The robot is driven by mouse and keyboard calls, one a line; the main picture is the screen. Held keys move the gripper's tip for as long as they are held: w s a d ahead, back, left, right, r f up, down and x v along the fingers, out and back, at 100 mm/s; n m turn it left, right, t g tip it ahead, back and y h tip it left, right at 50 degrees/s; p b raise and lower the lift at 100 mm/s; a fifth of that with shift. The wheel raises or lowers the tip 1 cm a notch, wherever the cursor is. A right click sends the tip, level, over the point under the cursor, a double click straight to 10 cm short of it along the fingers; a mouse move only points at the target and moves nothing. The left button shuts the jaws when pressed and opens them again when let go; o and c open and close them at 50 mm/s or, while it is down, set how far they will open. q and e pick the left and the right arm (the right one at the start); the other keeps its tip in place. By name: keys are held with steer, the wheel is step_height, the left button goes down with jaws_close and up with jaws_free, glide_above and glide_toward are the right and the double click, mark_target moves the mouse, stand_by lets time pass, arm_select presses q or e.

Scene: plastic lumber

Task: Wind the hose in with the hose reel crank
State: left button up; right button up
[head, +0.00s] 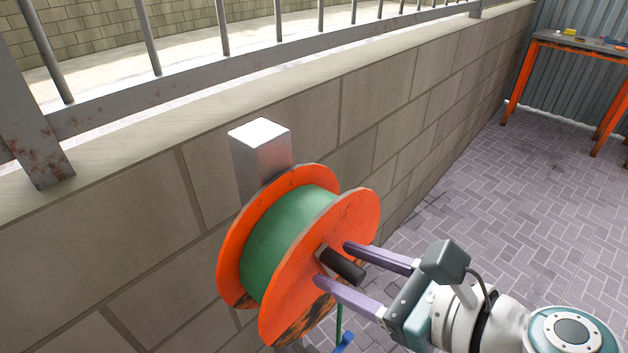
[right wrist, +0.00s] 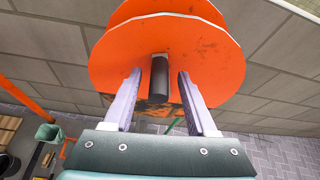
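The orange hose reel (head: 352,222) is mounted on a grey metal bracket (head: 258,158) on the block wall. Green hose (head: 285,238) is wound between its two discs, and a thin green strand (head: 338,322) hangs below. The black crank handle (head: 342,265) sticks out from the outer disc; it also shows in the right wrist view (right wrist: 160,84). My right gripper (head: 334,265) is open, its two purple fingers on either side of the handle with visible gaps in the right wrist view (right wrist: 159,74). My left gripper is out of view.
The block wall (head: 380,110) with a metal railing runs behind the reel. A blue piece (head: 344,342) shows at the bottom edge. An orange-legged table (head: 575,45) stands far right. The paved floor between is open. A green container (right wrist: 50,133) shows at left in the right wrist view.

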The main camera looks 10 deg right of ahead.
steer(key=shift+s+d+r, duration=0.15)
steer(key=shift+s, duration=0.1)
steer(key=p+v, duration=0.1)
steer(key=v, duration=0.8)
steer(key=shift+s+d, duration=0.1)
